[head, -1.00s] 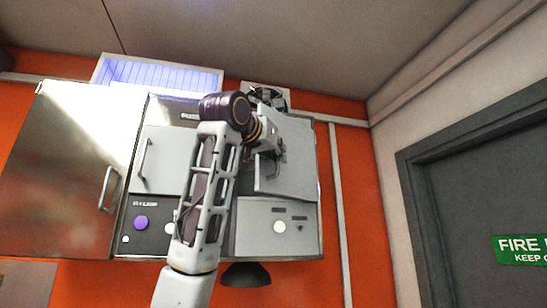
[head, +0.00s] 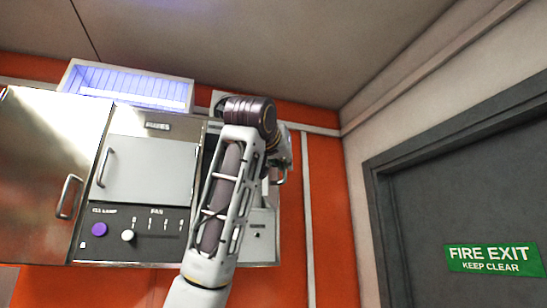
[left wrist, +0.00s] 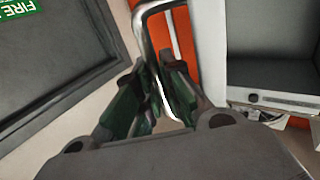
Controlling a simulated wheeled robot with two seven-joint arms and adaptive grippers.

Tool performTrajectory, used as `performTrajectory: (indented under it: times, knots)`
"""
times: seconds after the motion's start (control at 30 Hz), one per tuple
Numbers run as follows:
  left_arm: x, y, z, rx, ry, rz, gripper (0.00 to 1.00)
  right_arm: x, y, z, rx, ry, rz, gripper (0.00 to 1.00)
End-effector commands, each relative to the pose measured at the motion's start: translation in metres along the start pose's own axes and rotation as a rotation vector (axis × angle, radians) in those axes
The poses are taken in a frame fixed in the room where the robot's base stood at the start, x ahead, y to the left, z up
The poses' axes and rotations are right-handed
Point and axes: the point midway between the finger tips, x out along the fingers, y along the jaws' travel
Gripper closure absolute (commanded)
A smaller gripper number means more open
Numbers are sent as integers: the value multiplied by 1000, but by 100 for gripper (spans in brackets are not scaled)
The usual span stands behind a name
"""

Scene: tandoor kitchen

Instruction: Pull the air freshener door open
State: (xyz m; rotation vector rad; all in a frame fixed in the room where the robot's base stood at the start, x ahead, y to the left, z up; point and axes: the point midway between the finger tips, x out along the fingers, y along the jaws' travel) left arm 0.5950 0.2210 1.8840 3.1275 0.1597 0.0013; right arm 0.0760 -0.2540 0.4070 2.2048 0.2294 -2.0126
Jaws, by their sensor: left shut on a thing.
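The air freshener unit is the rightmost wall unit; its lower panel (head: 262,232) shows below my arm in the head view. Its door stands open, largely hidden behind my arm, and a dark gap (head: 210,142) shows left of the arm. My left gripper (head: 282,170) is at the right of the unit, partly hidden by its wrist. In the left wrist view, my left gripper (left wrist: 157,78) is shut on the silver door handle (left wrist: 141,18), a bent bar between its fingers. The unit's open interior (left wrist: 270,45) shows at the right there. My right gripper is not in view.
A unit with a grey door (head: 150,168), purple button and white knob is left of it, then a steel cabinet (head: 45,170). A lit blue-white box (head: 125,85) is above. The orange wall (head: 333,215) and fire exit door (head: 470,190) are at the right.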

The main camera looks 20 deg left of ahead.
Motion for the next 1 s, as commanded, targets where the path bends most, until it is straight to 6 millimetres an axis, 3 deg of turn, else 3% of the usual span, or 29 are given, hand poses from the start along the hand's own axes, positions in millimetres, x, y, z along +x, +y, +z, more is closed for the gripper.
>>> performTrajectory:
  times: [0.2,0.5,1.0]
  knots:
    - [13,28,-3,5,0,-123,100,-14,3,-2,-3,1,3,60]
    - [29,52,-2,3,1,-254,100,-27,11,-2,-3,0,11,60]
    - [37,61,-1,1,4,-310,100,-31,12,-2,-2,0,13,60]
